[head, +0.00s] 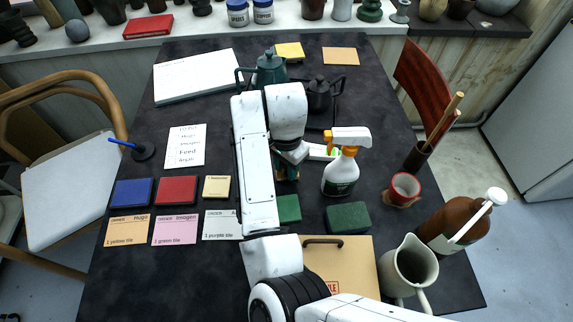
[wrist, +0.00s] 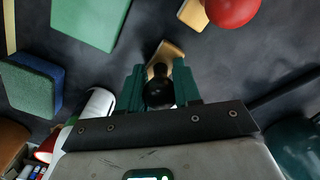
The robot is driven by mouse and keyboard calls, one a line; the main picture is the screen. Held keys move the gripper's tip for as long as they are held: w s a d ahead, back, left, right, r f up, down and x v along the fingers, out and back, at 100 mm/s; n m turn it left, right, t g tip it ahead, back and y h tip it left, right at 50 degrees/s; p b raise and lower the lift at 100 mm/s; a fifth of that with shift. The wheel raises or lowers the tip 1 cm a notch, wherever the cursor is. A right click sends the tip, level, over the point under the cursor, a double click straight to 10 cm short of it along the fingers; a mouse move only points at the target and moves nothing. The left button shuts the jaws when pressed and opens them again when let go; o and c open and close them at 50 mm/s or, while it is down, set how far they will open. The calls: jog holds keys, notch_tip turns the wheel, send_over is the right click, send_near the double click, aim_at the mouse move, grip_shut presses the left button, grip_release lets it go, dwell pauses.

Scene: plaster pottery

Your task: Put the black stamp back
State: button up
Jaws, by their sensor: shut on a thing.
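My gripper (wrist: 158,90) has green fingers closed around the black knob of the black stamp (wrist: 160,92), with its light wooden base (wrist: 167,53) just beyond the fingertips. I cannot tell whether that base touches the table. A stamp with a round red knob (wrist: 232,8) and a wooden base is close by at the top right of the wrist view. In the head view my gripper (head: 288,172) is low over the table's middle, left of the spray bottle; my arm largely hides the stamps there.
The white spray bottle (head: 342,170) stands close right of my gripper. Green blocks (head: 347,218) (head: 288,208) lie nearer. A green teapot (head: 270,70) and black teapot (head: 318,95) stand behind. Blue (head: 132,192), red (head: 176,190) and yellow (head: 217,187) pads lie left, above order cards.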

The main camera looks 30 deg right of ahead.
jog(key=o, duration=0.9)
jog(key=shift+f, duration=0.1)
jog(key=shift+c, duration=0.2)
notch_tip(320, 180, up, 12)
jog(key=shift+r+p, duration=0.15)
jog(key=shift+p, duration=0.85)
